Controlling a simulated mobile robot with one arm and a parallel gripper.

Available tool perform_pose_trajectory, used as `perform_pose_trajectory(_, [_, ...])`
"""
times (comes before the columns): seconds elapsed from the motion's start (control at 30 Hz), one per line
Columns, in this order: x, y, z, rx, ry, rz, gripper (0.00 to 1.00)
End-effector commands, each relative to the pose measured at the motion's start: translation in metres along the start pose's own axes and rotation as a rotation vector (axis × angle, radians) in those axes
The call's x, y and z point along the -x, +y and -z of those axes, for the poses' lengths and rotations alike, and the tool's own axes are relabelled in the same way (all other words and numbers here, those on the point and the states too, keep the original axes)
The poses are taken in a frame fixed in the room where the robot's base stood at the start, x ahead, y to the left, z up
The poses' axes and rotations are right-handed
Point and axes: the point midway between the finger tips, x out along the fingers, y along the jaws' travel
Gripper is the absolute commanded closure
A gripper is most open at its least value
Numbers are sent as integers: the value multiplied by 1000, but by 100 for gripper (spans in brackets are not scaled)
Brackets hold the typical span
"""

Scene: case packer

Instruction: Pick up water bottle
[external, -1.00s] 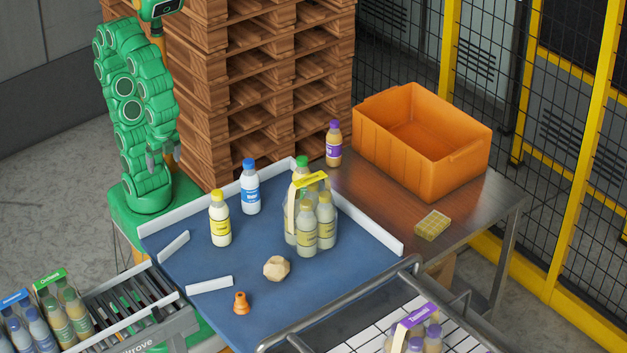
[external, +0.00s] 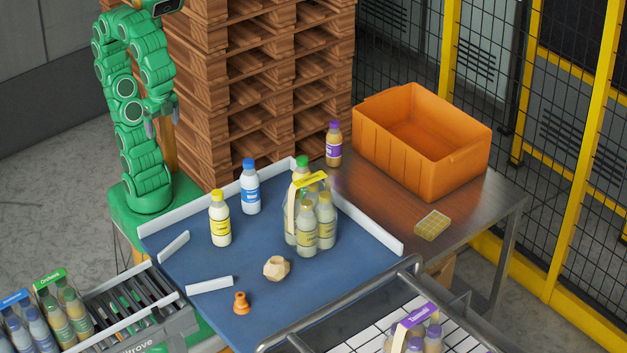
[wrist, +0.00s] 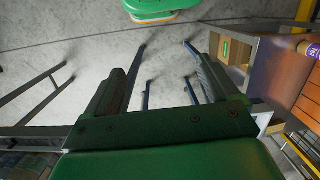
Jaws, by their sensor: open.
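A white bottle with a blue cap and blue label (external: 250,190) stands upright on the blue table surface, near the back rail; it looks like the water bottle. A yellow-capped bottle (external: 220,220) stands to its left and front, a small gap apart. My gripper (external: 160,128) is raised well to the left of and above the bottles, beside my green arm. In the wrist view, my gripper (wrist: 165,88) has its two fingers apart with nothing between them. The blue-capped bottle does not clearly show in the wrist view.
A banded bottle pack (external: 310,225) stands right of the blue-capped bottle. A purple-capped bottle (external: 333,145) and an orange crate (external: 385,140) are farther back. A beige lump (external: 277,267) and an orange-brown piece (external: 241,303) lie in front. White rails (external: 370,225) edge the blue surface.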

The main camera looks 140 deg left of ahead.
Motion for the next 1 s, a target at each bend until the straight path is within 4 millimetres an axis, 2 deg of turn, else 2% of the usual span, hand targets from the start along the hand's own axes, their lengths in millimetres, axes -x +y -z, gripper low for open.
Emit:
perform_pose_trajectory(0.27, [-3,-10,34,200,64,107,12])
perform_pose_trajectory(0.47, [-4,-21,69,394,150,218,12])
perform_pose_trajectory(0.8, [10,-43,165,829,525,475,12])
perform_pose_trajectory(1.0, [24,-41,217,978,799,552,12])
